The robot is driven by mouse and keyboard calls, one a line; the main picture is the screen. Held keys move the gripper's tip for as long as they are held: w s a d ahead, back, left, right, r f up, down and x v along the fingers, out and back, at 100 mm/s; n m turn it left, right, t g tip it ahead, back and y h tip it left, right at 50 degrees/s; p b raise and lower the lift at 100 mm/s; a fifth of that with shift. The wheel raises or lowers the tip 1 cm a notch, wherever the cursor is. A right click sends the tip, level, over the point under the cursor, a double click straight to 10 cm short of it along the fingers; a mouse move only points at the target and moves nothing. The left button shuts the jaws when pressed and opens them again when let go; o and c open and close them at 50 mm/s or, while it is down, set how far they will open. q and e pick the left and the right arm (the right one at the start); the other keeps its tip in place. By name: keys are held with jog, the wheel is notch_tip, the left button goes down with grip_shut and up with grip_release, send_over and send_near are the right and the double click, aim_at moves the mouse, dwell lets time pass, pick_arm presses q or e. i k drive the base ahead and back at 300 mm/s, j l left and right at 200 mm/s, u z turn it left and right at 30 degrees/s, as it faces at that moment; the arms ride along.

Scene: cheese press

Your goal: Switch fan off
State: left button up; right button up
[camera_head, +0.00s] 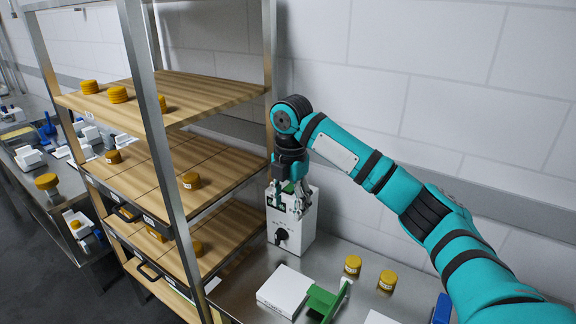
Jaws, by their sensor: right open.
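A white control box (303,238) stands against the wall on the steel counter, just right of the wooden shelf rack. A black rotary knob (281,236) sits low on its front face. The knob's exact setting is too small to read. No fan itself can be made out. My right gripper (288,206) points down at the upper front of the box, above the knob, and is open. Its fingers hide part of the box's face, and I cannot tell whether they touch it. My left gripper is not in view.
The wooden shelf rack (190,88) with yellow cheeses stands close on the left. A white block (284,291), a green holder (322,303) and two yellow cheeses (353,265) (388,280) are on the counter. A blue object (441,308) is near my arm.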

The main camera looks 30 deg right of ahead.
aim_at(289, 188)
jog(key=i+l, duration=0.3)
jog(key=i, duration=0.15)
jog(key=i+l, duration=0.35)
jog(key=i, duration=0.1)
